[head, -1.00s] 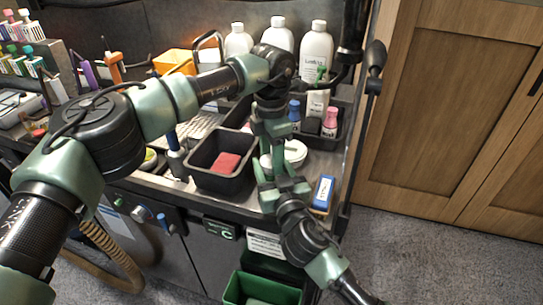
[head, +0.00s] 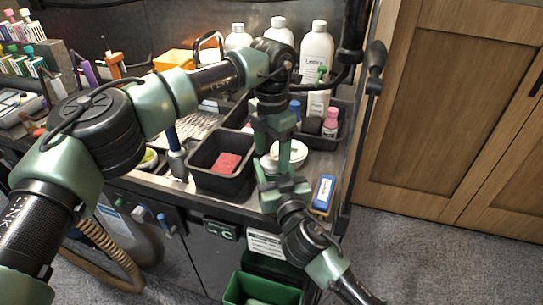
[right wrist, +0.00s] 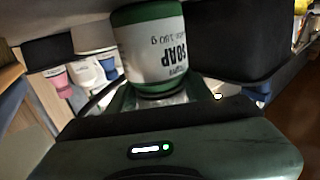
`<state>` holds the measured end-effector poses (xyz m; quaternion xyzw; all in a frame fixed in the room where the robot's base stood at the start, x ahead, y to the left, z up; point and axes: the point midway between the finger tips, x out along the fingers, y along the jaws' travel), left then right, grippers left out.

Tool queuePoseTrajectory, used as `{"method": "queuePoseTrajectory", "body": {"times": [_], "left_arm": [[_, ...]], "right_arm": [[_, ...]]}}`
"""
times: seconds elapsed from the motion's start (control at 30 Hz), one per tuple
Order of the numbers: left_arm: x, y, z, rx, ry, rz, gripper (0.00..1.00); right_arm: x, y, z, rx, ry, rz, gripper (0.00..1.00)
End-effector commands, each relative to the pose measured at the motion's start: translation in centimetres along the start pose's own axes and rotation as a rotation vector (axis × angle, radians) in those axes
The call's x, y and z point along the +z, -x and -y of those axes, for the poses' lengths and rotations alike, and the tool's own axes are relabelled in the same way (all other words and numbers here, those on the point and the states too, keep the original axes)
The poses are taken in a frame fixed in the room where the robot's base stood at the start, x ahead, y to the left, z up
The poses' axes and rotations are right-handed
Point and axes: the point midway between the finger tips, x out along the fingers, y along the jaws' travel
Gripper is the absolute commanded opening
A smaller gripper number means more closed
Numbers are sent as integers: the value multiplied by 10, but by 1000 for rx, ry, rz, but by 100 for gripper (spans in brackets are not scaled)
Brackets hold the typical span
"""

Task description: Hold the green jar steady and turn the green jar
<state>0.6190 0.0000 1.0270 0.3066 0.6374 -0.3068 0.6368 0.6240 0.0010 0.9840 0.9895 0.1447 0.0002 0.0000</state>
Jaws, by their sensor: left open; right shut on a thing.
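My right gripper (head: 283,183) comes in from the front and is shut on the jar's side. My left gripper (head: 274,150) points down from above, open, with its fingers at the jar's top. Whether the fingers touch it is hidden.
A black bin (head: 222,188) with a red sponge (head: 226,163) is left of the jar. A blue-topped brush or block (head: 322,193) lies to its right. Behind are a black tray with a pink bottle (head: 330,122) and white bottles (head: 316,55). A green bin (head: 262,290) is below.

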Motion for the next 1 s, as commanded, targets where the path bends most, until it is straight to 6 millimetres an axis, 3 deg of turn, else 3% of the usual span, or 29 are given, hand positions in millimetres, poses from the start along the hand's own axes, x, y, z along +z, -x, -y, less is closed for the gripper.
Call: {"method": "queuePoseTrajectory", "body": {"times": [0.2, 0.37, 0.7, 0.87, 1.0], "left_arm": [[1, 30, 0, 0, -1, 4, 70], [1, 37, 1, 0, -51, 2, 67], [1, 64, 1, 1, -509, 3, 67], [0, 62, 0, 0, -594, -1, 67], [0, 43, 1, -2, -599, -1, 67]], "right_arm": [[2, 0, 1, -1, 0, 4, 0], [2, 0, 1, -1, 0, 4, 0], [3, 0, 1, -1, -1, 5, 0], [3, 0, 1, -1, -1, 5, 0], [3, 0, 1, -1, -1, 5, 0]]}}
